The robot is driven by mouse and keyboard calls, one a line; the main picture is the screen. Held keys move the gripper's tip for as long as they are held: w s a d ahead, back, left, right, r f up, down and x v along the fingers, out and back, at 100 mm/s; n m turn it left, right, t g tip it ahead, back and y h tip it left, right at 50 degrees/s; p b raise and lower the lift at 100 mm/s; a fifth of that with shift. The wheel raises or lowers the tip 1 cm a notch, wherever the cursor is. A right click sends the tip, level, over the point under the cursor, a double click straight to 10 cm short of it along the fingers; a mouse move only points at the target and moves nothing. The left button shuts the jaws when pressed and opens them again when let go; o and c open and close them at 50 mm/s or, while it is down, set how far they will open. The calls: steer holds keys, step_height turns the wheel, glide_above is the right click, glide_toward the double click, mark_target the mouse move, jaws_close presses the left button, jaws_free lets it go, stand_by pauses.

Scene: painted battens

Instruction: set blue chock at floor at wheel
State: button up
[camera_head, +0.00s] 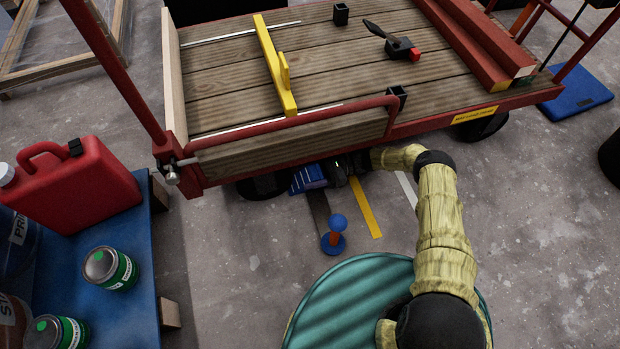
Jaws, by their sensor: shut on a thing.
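The blue chock (307,179) is a ridged blue block low under the near edge of the cart, just right of a dark wheel (262,187). My gripper (326,174) reaches in from the right under the cart edge and is shut on the chock. The fingers are dark and partly in shadow, so the grip is hard to make out. I cannot tell whether the chock touches the wheel or rests fully on the floor (230,235).
The plank cart (350,60) overhangs my gripper, with its red rail (300,122) above. A blue-and-red knobbed piece (334,240) stands on the floor in front. A yellow strip (365,208) lies nearby. A blue bench (145,250) with cans and a red canister (75,185) is left.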

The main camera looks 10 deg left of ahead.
steer(key=shift+r, duration=0.1)
steer(key=o, duration=1.4)
steer(key=shift+f, duration=0.2)
steer(key=shift+r, duration=0.25)
steer(key=v, duration=1.1)
steer(key=shift+d+f, duration=0.2)
steer(key=shift+w+d+r, duration=0.1)
steer(key=shift+w+d, duration=0.05)
steer(key=shift+d, duration=0.1)
